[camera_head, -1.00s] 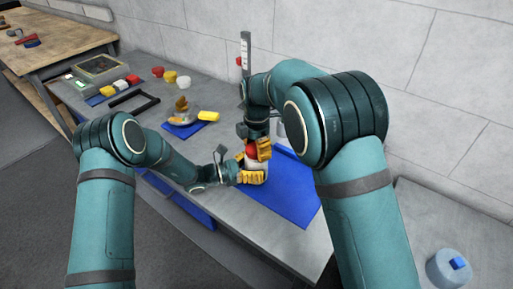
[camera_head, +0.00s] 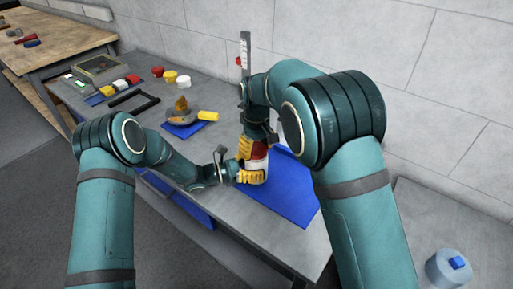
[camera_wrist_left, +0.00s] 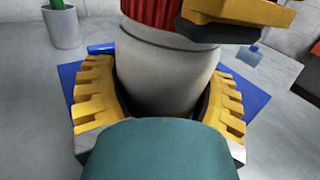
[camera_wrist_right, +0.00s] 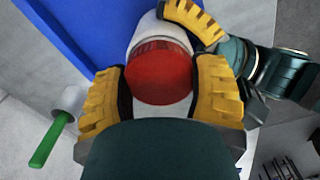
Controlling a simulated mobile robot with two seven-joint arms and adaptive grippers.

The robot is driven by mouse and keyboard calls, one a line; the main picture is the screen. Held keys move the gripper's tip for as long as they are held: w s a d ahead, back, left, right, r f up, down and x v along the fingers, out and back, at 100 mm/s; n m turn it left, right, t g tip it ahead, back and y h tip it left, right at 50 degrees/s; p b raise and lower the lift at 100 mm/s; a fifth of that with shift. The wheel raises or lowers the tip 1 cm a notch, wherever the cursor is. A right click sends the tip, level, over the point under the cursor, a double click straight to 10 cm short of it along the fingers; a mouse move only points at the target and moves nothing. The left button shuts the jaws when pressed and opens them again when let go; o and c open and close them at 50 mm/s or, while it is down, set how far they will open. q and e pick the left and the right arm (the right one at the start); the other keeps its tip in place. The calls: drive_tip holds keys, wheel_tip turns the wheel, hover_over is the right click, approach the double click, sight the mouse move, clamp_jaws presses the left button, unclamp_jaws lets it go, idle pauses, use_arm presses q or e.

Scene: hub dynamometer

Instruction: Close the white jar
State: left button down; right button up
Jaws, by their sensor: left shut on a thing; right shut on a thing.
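The white jar (camera_head: 257,165) is upright over the blue mat. My left gripper (camera_head: 252,177) is shut around its body, which fills the left wrist view (camera_wrist_left: 170,75). The red lid (camera_head: 259,152) sits on top of the jar; its ridged side shows in the left wrist view (camera_wrist_left: 150,12). My right gripper (camera_head: 250,148) is shut on the lid from above, with a finger on either side of it in the right wrist view (camera_wrist_right: 160,78). How tightly the lid is seated cannot be told.
The blue mat (camera_head: 285,200) lies beneath. A pot with a green stick (camera_wrist_right: 66,103) stands nearby. Farther back are red (camera_head: 157,71), yellow (camera_head: 170,76) and white (camera_head: 183,82) pieces, a dish (camera_head: 180,119) and a yellow cylinder (camera_head: 208,115). An upright ruler (camera_head: 246,50) stands behind my right gripper.

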drive_tip(key=m, duration=0.7)
drive_tip(key=shift+m, duration=0.3)
drive_tip(key=m, duration=0.3)
drive_tip(key=shift+m, duration=0.4)
drive_tip(key=m, duration=0.5)
drive_tip(key=o, duration=1.4)
drive_tip(key=shift+c, duration=0.2)
wheel_tip(320, 180, up, 12)
drive_tip(key=shift+a, duration=0.1)
